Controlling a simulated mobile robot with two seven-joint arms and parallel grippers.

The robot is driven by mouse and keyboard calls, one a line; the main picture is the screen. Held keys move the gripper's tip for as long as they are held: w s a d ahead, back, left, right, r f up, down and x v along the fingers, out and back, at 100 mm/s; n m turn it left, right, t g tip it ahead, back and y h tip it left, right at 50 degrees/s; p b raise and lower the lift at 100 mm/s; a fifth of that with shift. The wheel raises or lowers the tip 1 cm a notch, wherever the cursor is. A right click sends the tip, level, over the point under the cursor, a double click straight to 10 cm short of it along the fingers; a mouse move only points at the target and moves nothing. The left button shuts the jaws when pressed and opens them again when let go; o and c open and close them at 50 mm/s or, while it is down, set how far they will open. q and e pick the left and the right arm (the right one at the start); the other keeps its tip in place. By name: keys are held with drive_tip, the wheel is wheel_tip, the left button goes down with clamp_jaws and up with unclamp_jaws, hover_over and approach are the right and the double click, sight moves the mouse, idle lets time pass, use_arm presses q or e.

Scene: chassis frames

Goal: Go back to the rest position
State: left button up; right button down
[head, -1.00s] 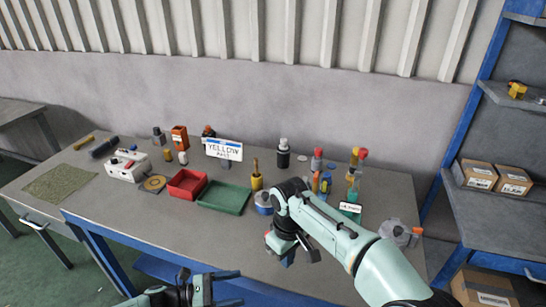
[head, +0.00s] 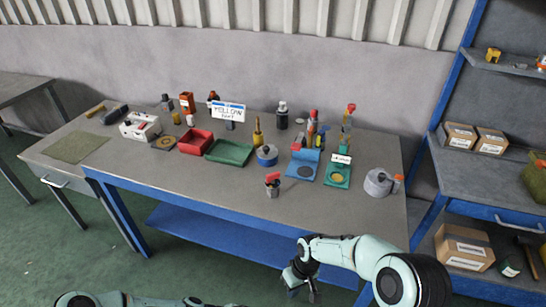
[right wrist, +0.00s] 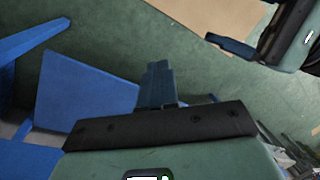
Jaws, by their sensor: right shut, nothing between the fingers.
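My right gripper (head: 302,287) hangs in front of the workbench (head: 225,185), lower in the head view than the bench's front edge. It is shut and empty, clear of the objects on the bench. In the right wrist view its closed dark fingers (right wrist: 158,85) point out over green floor. My left arm lies along the bottom edge of the head view. Its gripper (head: 195,302) is mostly cut off there, so its jaws cannot be judged.
A blue-framed shelf (head: 480,180) with boxes stands at the right. Green floor (head: 60,230) is open at the left.

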use_arm(q)
drive_tip(key=s+a+f+m+y, duration=0.3)
drive_tip(key=s+f+m+y, duration=0.1)
drive_tip(key=s, duration=0.4)
drive_tip(key=s+a+f+m+y, duration=0.3)
drive_tip(key=s+a+f+m, duration=0.1)
drive_tip(key=s+m, duration=0.3)
drive_tip(key=shift+s+a+f+y, duration=0.15)
drive_tip(key=shift+s+f+y, duration=0.25)
drive_tip(key=shift+s+f, duration=0.5)
use_arm(e)
drive_tip(key=s+d+f+m, duration=0.2)
drive_tip(key=s+f, duration=0.3)
drive_tip(key=s, duration=0.3)
drive_tip(key=s+d+f+m+y, duration=0.1)
drive_tip(key=s+f+m, duration=0.3)
drive_tip(key=s, duration=0.5)
drive_tip(key=s+d+f+m, duration=0.3)
drive_tip(key=s+f, duration=0.5)
drive_tip(key=shift+s+d+y, duration=0.15)
drive_tip(key=shift+s+y, duration=0.15)
drive_tip(key=shift+s, duration=0.1)
use_arm(q)
drive_tip(key=shift+s+r, duration=0.15)
drive_tip(key=shift+r, duration=0.05)
